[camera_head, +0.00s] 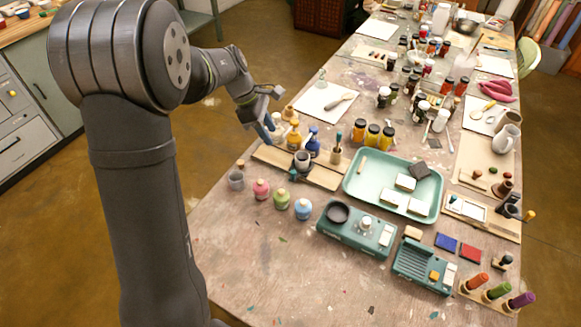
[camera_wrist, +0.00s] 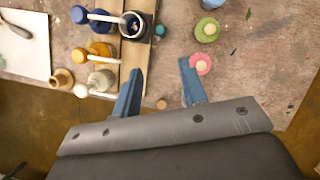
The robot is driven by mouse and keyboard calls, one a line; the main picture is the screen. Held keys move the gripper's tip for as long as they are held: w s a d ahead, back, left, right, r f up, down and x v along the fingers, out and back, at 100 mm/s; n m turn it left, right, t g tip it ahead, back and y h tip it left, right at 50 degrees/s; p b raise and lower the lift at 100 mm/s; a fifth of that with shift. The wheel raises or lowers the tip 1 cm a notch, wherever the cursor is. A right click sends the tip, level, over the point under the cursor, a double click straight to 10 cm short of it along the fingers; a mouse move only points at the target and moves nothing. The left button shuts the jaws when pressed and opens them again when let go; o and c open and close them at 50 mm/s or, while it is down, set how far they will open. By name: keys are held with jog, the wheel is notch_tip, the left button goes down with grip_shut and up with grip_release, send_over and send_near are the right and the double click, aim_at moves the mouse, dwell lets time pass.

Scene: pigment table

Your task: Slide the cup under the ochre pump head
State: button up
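A dark cup with a pale rim (camera_head: 302,160) stands upright on a long wooden board (camera_head: 326,182), with a small teal knob (camera_head: 293,176) beside it. In the wrist view the cup (camera_wrist: 133,25) is at the nozzle end of the blue pump bottle (camera_wrist: 80,15). The ochre pump bottle (camera_head: 294,138) stands to the left of the blue one. Its pale nozzle (camera_wrist: 99,58) points toward the board's strip, to one side of the cup. My gripper (camera_head: 268,129) hangs left of the bottles. In the wrist view my gripper (camera_wrist: 161,66) has its blue fingers apart with nothing between them.
A cream pump bottle (camera_wrist: 102,80) stands beside the ochre one. A mint tray (camera_head: 362,190) lies to the right. The front left table is clear.

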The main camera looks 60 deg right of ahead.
aim_at(293, 171)
jog(key=x, duration=1.6)
grip_shut()
